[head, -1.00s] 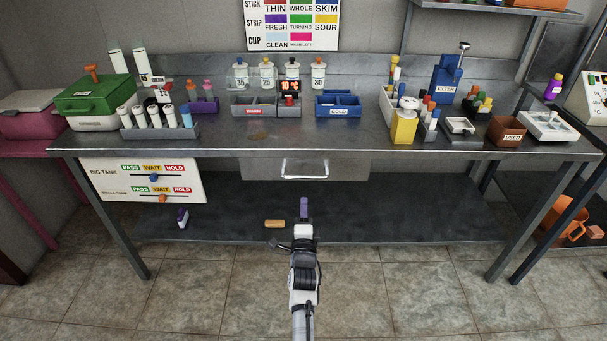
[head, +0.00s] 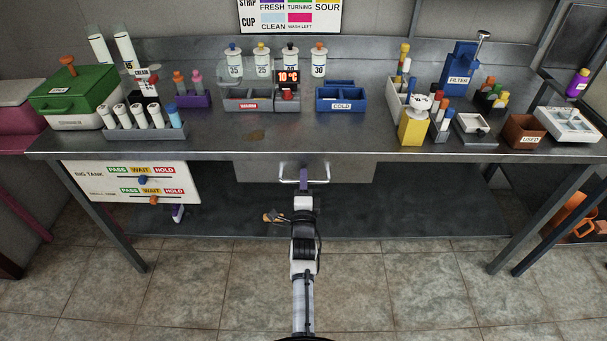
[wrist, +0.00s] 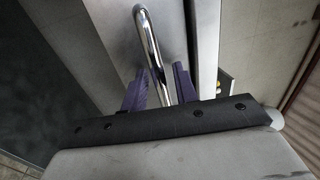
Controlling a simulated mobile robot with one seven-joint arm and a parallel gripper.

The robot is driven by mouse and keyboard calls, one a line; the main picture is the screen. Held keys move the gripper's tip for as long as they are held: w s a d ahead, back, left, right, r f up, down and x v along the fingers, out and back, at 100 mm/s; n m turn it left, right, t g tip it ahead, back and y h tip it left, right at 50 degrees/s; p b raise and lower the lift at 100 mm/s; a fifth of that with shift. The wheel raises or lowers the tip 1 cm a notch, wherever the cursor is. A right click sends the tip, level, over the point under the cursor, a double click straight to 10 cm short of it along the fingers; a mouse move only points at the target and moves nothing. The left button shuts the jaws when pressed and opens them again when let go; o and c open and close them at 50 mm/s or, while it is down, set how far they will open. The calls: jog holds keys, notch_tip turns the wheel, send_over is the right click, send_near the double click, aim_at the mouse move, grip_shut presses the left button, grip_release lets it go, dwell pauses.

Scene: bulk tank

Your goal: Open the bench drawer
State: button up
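The bench drawer (head: 255,169) is a grey front under the middle of the metal bench top. It looks closed. Its chrome bar handle (head: 288,181) also shows in the wrist view (wrist: 150,45). My gripper (head: 304,178) is at the handle, a little right of its middle in the head view. In the wrist view the two purple fingers (wrist: 158,88) stand apart, one on each side of the bar. Gaps show between the bar and the fingers. The fingertips' far ends are partly hidden.
The bench top (head: 330,130) above carries a blue COLD tray (head: 341,107), a WARM tray (head: 249,107) and a tube rack (head: 146,132). A sign board (head: 130,183) hangs at the left below the top. A lower shelf (head: 400,210) runs beneath. The floor in front is clear.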

jog(key=shift+c, duration=0.4)
grip_shut()
